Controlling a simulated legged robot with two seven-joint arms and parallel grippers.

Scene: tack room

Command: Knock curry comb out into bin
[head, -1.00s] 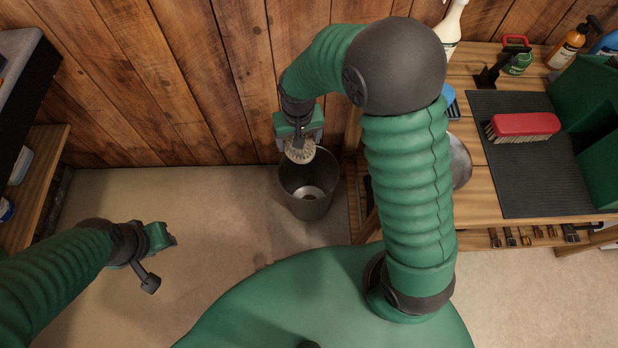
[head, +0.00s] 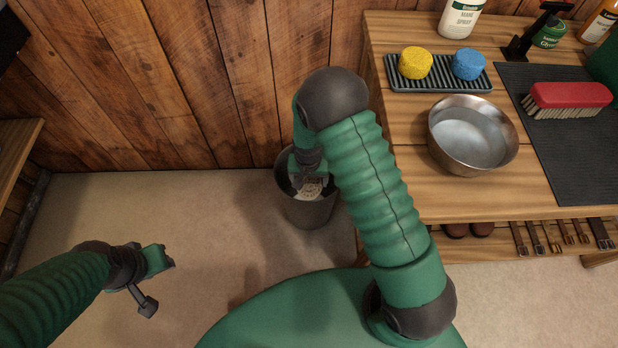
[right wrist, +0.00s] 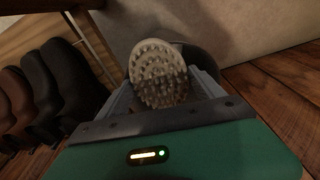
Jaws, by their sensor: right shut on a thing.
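The curry comb (right wrist: 158,72) is a round, pale disc covered in blunt nubs, partly in shadow in the right wrist view. My right gripper (right wrist: 162,92) is shut on it. In the head view the comb (head: 312,189) hangs from the gripper at the mouth of the dark grey bin (head: 308,213); I cannot tell whether it touches the bin wall. The bin stands upright on the floor by the wooden wall, its inside mostly hidden by my arm. My left gripper (head: 165,260) is over bare floor at left, apart from everything; its jaw opening is unclear.
A wooden bench right of the bin holds a metal bowl (head: 472,135), a ribbed tray with yellow (head: 416,62) and blue (head: 470,64) sponges, and a red brush (head: 570,97) on a dark mat. Boots (right wrist: 55,90) show in the right wrist view. Floor at left is clear.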

